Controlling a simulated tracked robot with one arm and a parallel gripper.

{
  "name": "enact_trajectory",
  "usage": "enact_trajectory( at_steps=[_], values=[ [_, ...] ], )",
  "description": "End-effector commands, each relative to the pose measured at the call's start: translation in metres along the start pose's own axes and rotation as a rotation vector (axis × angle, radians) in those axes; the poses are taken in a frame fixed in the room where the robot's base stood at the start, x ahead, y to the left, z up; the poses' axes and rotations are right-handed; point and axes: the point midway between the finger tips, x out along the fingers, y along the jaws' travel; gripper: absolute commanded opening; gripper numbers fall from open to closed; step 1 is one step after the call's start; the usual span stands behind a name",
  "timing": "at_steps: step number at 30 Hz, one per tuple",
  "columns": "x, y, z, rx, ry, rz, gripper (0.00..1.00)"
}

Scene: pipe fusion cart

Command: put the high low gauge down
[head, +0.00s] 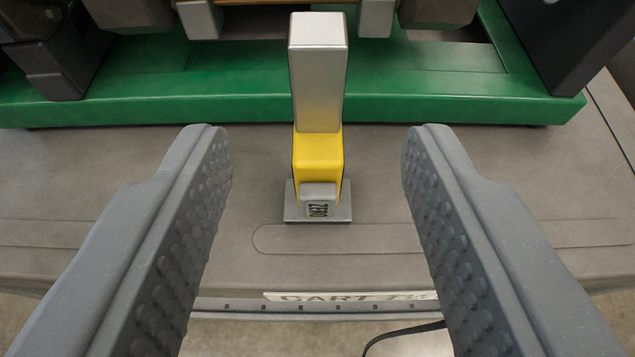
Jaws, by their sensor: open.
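The high low gauge (319,152) stands upright on the grey cart top (150,190). It has a silver upper block, a yellow middle and a flat grey foot, with a small grey part marked "ZERO" near the bottom. My gripper (316,130) is open, with one textured grey finger on each side of the gauge. Wide gaps show between the gauge and both fingers. Neither finger touches it in this view.
A green machine base (440,95) lies across the cart behind the gauge, with dark and grey parts on it. The cart's front edge (235,305) carries a partly hidden "CART" label. A black cable (400,333) hangs below the edge.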

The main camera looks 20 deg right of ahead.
Motion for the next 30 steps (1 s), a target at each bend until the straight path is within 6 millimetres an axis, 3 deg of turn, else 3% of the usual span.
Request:
enact_trajectory(
  at_steps=[11,14,17,20,23,27,30],
  values=[
    [-0.007,0.000,0.001,-0.001,-0.002,0.000,0.44],
    [-0.008,-0.005,-0.011,0.015,0.006,-0.027,0.44],
    [-0.017,-0.020,-0.050,0.057,0.034,-0.110,0.44],
    [-0.042,-0.038,-0.115,0.097,0.077,-0.240,0.44],
    [-0.083,-0.046,-0.185,0.097,0.117,-0.364,0.44],
    [-0.152,-0.031,-0.262,0.039,0.153,-0.452,0.44],
    [-0.201,-0.004,-0.302,-0.017,0.165,-0.446,0.44]
  ],
)
